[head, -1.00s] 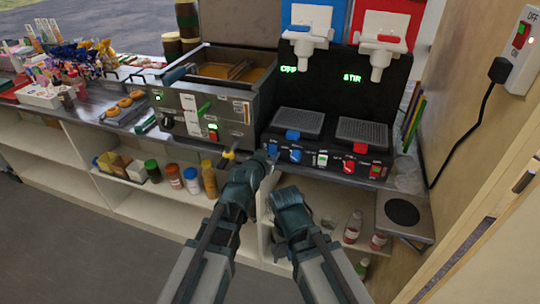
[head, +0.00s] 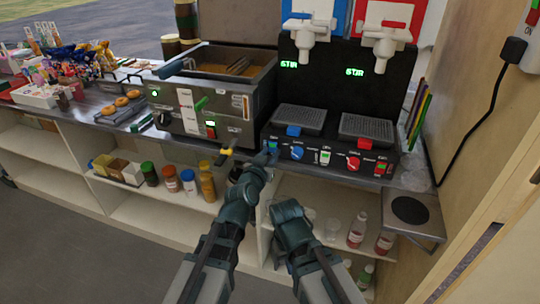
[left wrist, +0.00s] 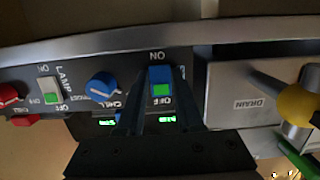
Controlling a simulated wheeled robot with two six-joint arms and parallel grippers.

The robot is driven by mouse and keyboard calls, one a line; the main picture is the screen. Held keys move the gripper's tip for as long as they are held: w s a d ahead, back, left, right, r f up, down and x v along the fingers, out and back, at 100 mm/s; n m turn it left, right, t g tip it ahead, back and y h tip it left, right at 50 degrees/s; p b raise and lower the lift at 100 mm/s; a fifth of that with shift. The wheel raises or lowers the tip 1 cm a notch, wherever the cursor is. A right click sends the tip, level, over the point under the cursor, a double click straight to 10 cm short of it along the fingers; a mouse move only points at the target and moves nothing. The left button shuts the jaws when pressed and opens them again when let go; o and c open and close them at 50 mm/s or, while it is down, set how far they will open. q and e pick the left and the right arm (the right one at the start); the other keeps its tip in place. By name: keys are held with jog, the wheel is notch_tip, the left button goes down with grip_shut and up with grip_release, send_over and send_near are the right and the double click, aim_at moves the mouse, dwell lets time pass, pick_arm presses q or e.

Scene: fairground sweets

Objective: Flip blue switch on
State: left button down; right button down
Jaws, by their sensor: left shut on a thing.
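The blue switch (head: 272,145) is at the left end of the black drink machine's front panel, with a green light in it. In the left wrist view the blue switch (left wrist: 160,79) shows upside down, between ON and OFF labels, its green part lit. My left gripper (head: 267,156) is at the switch, its fingers (left wrist: 158,105) shut on either side of it. The green display (head: 289,64) above the blue side reads STIR. My right arm ends in front of the lower shelf, and its fingers cannot be made out.
A blue knob (head: 297,152), a lamp switch (head: 324,158) and a red switch (head: 381,168) sit further right on the panel. The fryer (head: 215,115) with a yellow-tipped drain handle (head: 226,152) stands close on the left. Bottles stand on the shelf below.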

pick_arm(q)
jog(key=c, duration=0.6)
grip_release()
jog(key=shift+o, duration=0.2)
jog(key=shift+s, duration=0.1)
